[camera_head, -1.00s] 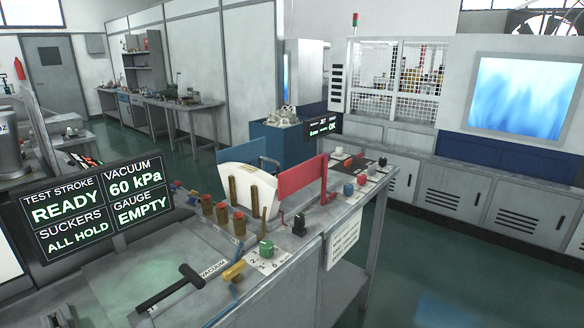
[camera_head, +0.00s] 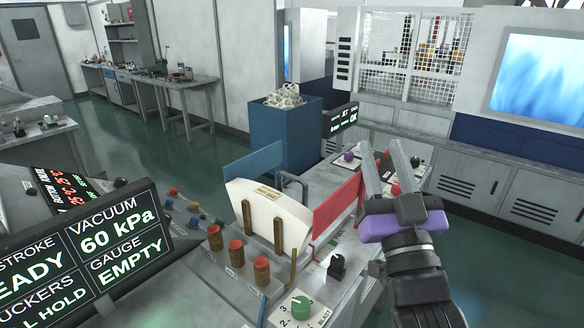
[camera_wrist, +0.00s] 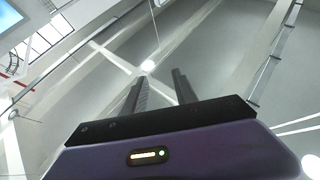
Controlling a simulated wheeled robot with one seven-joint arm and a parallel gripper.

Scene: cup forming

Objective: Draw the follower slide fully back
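My gripper (camera_head: 381,147) is raised at the right of the head view, above the right part of the bench, with its two fingers apart and nothing between them. In the wrist view my gripper (camera_wrist: 158,82) points up at the ceiling, its fingers spread. On the bench stand a white curved block (camera_head: 268,207) with brown posts, a red plate (camera_head: 338,203) to its right and a blue plate (camera_head: 254,167) behind it. I cannot tell which part is the follower slide. My gripper hides part of the bench's right end.
A display (camera_head: 95,250) fills the lower left and reads 60 kPa and EMPTY. Red-topped brown knobs (camera_head: 236,252) and a green dial (camera_head: 300,307) sit along the front. A blue bin (camera_head: 285,135) stands behind. Green floor (camera_head: 190,130) is open at the left.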

